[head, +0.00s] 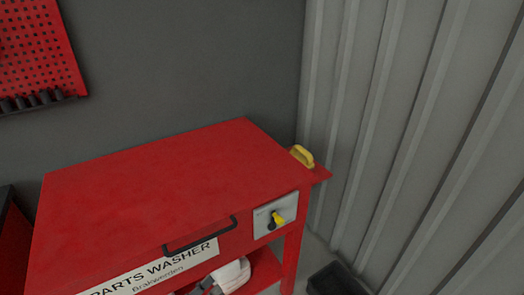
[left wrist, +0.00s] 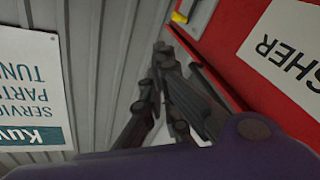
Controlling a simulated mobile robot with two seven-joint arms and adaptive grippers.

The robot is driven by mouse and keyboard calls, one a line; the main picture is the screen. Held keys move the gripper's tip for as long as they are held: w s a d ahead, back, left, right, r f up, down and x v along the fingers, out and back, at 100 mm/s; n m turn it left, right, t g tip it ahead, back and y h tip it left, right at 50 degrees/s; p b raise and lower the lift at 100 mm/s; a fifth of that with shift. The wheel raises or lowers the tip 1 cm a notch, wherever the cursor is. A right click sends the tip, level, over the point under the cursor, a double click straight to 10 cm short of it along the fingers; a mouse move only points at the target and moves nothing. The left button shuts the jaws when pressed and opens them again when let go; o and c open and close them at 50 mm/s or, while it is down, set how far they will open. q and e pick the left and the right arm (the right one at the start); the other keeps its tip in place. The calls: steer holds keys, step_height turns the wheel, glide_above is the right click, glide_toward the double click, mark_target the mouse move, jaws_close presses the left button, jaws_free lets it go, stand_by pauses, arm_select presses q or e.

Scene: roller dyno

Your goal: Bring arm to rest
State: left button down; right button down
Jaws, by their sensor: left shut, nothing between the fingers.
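My left gripper (head: 206,287) shows only in part at the bottom edge of the head view, beside a white part of my arm. It is low in front of the red parts washer (head: 165,175). In the left wrist view its dark fingers (left wrist: 163,62) are together with nothing between them. The red front of the washer (left wrist: 215,45) is close on the right there, with part of its white label (left wrist: 285,50). I cannot tell whether the fingers touch the washer. My right gripper is in neither view.
A corrugated wall (head: 400,130) stands at the right. A black box (head: 335,280) lies on the floor. A sign (left wrist: 30,90) shows at left.

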arm_select(q)
steer(key=s+a+f+m+g+y, duration=0.2)
steer(key=s+a+f+g+y, duration=0.3)
steer(key=s+a+f, duration=0.45)
steer(key=s+a+f+m+g+y, duration=0.2)
steer(key=s+a+f+y, duration=0.55)
steer(key=s+a, duration=0.4)
steer(key=w+d+n, duration=0.1)
steer(key=d+n, duration=0.1)
steer(key=d, duration=0.4)
steer(key=w+d+n+t+p, duration=0.1)
steer(key=w+d+n, duration=0.1)
steer(key=d, duration=0.5)
steer(key=shift+w+d+r+n, duration=0.3)
steer(key=shift+r+n, duration=0.05)
steer(key=shift+n, duration=0.35)
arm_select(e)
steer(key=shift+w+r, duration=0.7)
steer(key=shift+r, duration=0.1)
arm_select(q)
steer(key=shift+h, duration=0.25)
